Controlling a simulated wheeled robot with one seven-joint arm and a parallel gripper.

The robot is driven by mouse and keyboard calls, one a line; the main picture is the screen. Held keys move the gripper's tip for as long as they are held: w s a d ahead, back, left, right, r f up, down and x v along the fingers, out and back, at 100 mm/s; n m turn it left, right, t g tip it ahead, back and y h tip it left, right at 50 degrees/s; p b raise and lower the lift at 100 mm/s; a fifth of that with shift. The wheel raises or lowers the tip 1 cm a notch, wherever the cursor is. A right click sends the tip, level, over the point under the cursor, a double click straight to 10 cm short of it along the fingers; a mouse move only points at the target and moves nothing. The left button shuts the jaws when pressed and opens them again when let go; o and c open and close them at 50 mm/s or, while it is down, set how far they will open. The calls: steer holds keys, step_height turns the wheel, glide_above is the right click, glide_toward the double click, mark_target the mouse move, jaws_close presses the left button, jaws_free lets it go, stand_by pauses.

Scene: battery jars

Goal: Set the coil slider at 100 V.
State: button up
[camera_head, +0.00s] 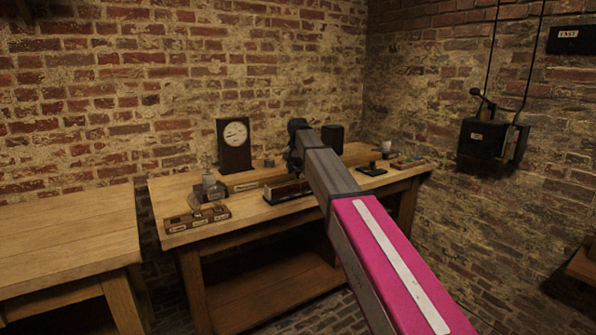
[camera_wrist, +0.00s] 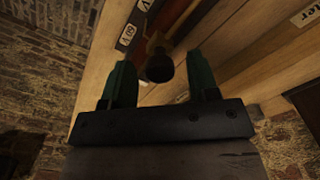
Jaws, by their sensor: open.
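The coil device (camera_head: 287,191), dark reddish-brown, sits near the front of the middle workbench, partly behind my arm. In the wrist view a dark round knob (camera_wrist: 158,67) shows between my gripper's two green fingers (camera_wrist: 160,78). The fingers are apart, with a gap visible on each side of the knob. Past the knob a reddish-brown part (camera_wrist: 178,22) runs upward. A white label (camera_wrist: 127,36) beside it seems to read 80 V, upside down. Another label is cut off at the top edge. In the head view my gripper (camera_head: 294,163) is above the coil device, mostly hidden.
The workbench (camera_head: 255,222) also holds a dial clock (camera_head: 235,145), a small labelled block (camera_head: 198,219) and a glass jar (camera_head: 209,185) at left. Small items stand at right. Another bench (camera_head: 62,230) at far left is bare. A switch box (camera_head: 484,138) hangs on the right wall.

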jaws_close()
steer(key=s+a, duration=0.1)
steer(key=a, duration=0.1)
steer(key=s+a, duration=0.3)
steer(key=a, duration=0.2)
steer(key=shift+s, duration=0.35)
jaws_free()
steer(key=shift+d, duration=0.1)
steer(key=shift+r, duration=0.15)
step_height(320, 180, up, 11)
steer(key=shift+f, duration=0.2)
